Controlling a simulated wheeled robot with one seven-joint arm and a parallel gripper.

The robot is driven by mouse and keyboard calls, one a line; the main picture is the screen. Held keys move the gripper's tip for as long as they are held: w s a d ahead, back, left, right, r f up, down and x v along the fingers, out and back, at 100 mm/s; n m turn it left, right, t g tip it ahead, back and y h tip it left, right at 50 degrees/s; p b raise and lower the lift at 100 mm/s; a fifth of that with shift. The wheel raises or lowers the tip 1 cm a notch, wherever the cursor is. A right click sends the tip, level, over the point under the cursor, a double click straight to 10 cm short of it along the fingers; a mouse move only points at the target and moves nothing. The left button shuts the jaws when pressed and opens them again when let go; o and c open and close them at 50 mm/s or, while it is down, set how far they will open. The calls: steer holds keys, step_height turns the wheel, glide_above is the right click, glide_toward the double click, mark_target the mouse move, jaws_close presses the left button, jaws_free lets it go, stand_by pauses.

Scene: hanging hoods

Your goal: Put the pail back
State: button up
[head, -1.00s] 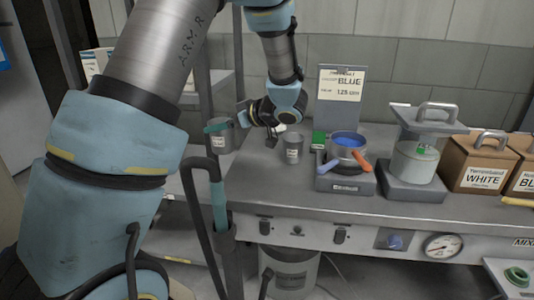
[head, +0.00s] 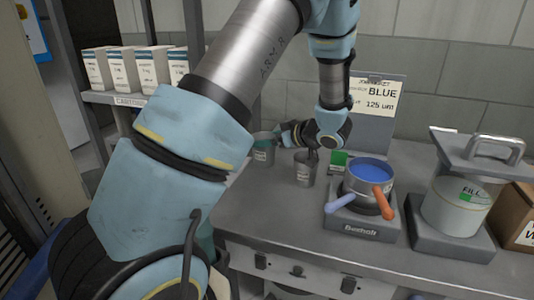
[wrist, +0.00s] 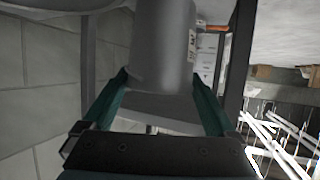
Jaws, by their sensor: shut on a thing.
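A grey pail (head: 263,156) with a pale label is between the teal fingers of my gripper (head: 263,137), at the back left of the bench. My gripper is shut on it from the right. In the wrist view the grey pail (wrist: 164,45) stands between the two teal fingers (wrist: 165,95), its label facing right. I cannot tell whether its bottom touches anything. A second, similar grey pail (head: 304,170) with a label stands on the bench, to the right of the held one and below my wrist.
A pot of blue liquid (head: 369,175) with orange and blue handles sits on a grey base. A sign reading BLUE (head: 375,108) stands behind. White cartons (head: 123,70) line a shelf (head: 130,99) at left. The front bench top is clear.

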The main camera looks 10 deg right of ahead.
mark_target(273, 152)
steer(key=shift+f, duration=2.1)
steer(key=shift+f, duration=0.1)
steer(key=shift+f, duration=0.15)
steer(key=o, duration=1.2)
